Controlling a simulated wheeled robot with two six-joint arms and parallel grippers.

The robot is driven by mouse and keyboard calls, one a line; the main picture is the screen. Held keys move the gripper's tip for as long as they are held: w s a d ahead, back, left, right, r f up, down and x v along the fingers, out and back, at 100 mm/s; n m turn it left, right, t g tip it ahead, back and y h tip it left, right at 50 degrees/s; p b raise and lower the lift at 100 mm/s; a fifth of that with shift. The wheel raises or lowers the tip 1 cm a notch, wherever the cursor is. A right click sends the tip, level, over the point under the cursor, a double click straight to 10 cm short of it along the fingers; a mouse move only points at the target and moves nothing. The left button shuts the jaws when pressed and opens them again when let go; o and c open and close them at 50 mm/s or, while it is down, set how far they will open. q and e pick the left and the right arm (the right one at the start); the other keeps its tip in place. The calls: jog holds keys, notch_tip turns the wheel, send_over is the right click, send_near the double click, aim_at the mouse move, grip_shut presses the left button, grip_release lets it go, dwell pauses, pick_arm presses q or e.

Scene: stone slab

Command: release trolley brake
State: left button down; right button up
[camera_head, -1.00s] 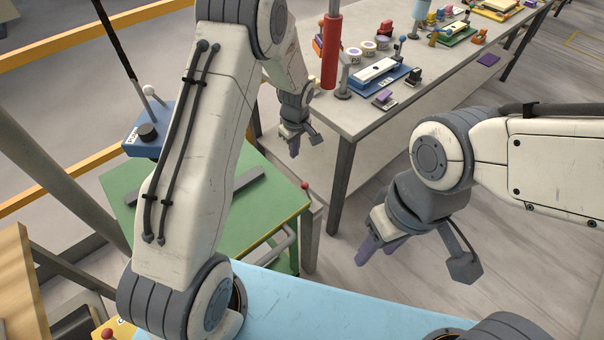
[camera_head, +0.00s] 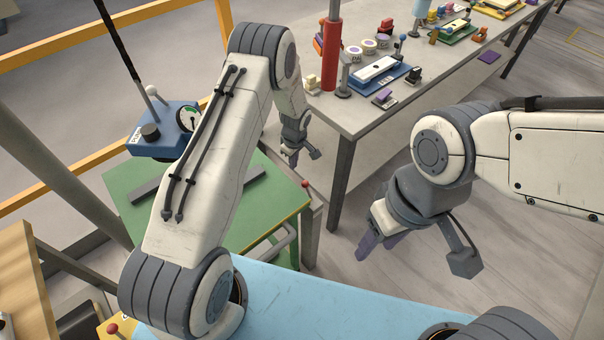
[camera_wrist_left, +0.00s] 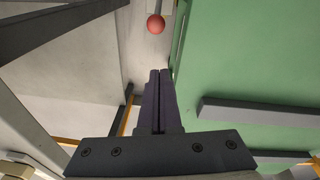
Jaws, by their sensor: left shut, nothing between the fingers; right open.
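The trolley has a green top (camera_head: 200,205) with two dark grey bars lying across it. A small red knob (camera_head: 306,184) stands at its right edge. The red knob (camera_wrist_left: 155,24) also shows at the top of the left wrist view, on a thin grey lever beside the green edge. My left gripper (camera_head: 291,161) is shut and empty. It is beyond the knob in the head view, and its fingers (camera_wrist_left: 160,74) point toward the knob without touching it. My right gripper (camera_head: 374,246) is open and empty, over the floor right of the trolley.
A workbench (camera_head: 365,117) with several small devices stands behind. A red cylinder (camera_head: 331,55) hangs over its near end. A blue control box (camera_head: 165,133) hangs above the trolley's far left. A light blue surface (camera_head: 330,305) is in front.

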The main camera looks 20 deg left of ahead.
aim_at(308, 191)
pick_arm(q)
jog(key=d+f+p, duration=0.1)
jog(key=f, duration=0.1)
jog(key=s+d+f+p, duration=0.1)
jog(key=d+f, duration=0.1)
jog(key=shift+f, duration=0.35)
jog(key=shift+d, duration=0.1)
jog(key=shift+s+d+f, duration=0.1)
dwell(0.4)
